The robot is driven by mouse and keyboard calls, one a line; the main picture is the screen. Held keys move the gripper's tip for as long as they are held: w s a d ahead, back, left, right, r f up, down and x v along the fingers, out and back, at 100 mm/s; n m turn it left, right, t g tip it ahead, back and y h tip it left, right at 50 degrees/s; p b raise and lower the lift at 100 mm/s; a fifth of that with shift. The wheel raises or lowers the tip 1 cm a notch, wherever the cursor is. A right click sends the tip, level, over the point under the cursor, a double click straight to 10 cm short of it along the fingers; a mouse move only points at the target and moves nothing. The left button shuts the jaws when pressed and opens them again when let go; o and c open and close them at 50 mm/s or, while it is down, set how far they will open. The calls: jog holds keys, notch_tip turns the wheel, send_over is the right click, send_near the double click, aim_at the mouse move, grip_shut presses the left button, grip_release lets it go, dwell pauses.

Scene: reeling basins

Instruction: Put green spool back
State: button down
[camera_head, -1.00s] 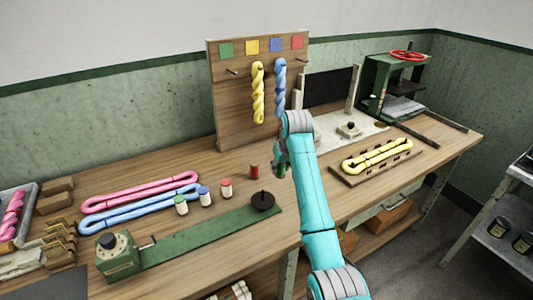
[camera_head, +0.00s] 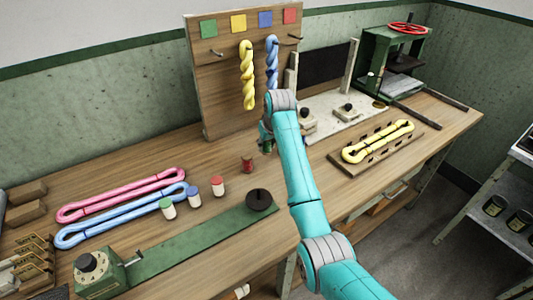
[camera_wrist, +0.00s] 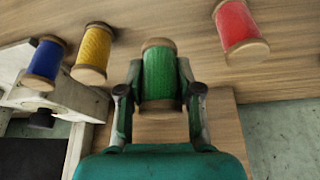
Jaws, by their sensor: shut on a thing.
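My gripper (camera_wrist: 160,103) is shut on the green spool (camera_wrist: 160,73). The spool has wooden end discs and sits between the two fingers in the wrist view. In the head view the green spool (camera_head: 268,146) shows only as a small patch under my gripper (camera_head: 267,138), in front of the pegboard's foot. Whether it touches the table is unclear. A red spool (camera_wrist: 241,28) stands to the right in the wrist view and also shows in the head view (camera_head: 247,164). A yellow spool (camera_wrist: 93,52) and a blue spool (camera_wrist: 44,62) are to the left in the wrist view.
The wooden pegboard (camera_head: 218,85) holds yellow and blue skeins. A pale fixture base (camera_head: 330,125) lies right of my gripper. White spools with green, blue and red tops stand left, near a green winder strip (camera_head: 200,235). Bare tabletop (camera_head: 150,150) lies left of the pegboard.

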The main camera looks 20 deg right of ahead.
aim_at(267, 153)
jog(key=shift+f, duration=2.15)
jog(key=shift+f, duration=0.1)
jog(key=c, duration=0.8)
grip_release()
jog(key=shift+o, duration=0.2)
jog(key=v, duration=1.2)
